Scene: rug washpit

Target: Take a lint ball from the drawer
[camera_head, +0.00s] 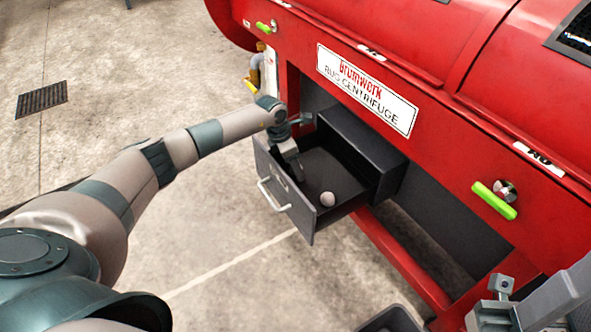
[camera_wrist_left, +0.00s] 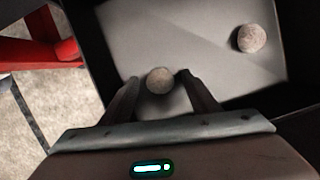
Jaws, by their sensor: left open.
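The drawer (camera_head: 307,222) of the red rug centrifuge is pulled open, with a light handle (camera_head: 272,196) on its front. One pale round lint ball (camera_head: 327,199) lies on the drawer floor near the front right; a lint ball also shows at the upper right in the left wrist view (camera_wrist_left: 250,38). A second lint ball (camera_wrist_left: 160,80) is between the fingertips of my left gripper (camera_wrist_left: 158,82). My left gripper (camera_head: 296,176) is inside the drawer and open, with its fingers on either side of that ball. In the head view the arm hides this second ball. A part of my right arm shows at lower right; its fingertips are not clear.
The red centrifuge (camera_head: 440,70) fills the right side, with green-handled latches (camera_head: 494,200). A dark housing (camera_head: 360,140) surrounds the back of the drawer. A dark bin (camera_head: 392,320) stands at the bottom edge. The concrete floor at left is clear, with a drain grate (camera_head: 42,98).

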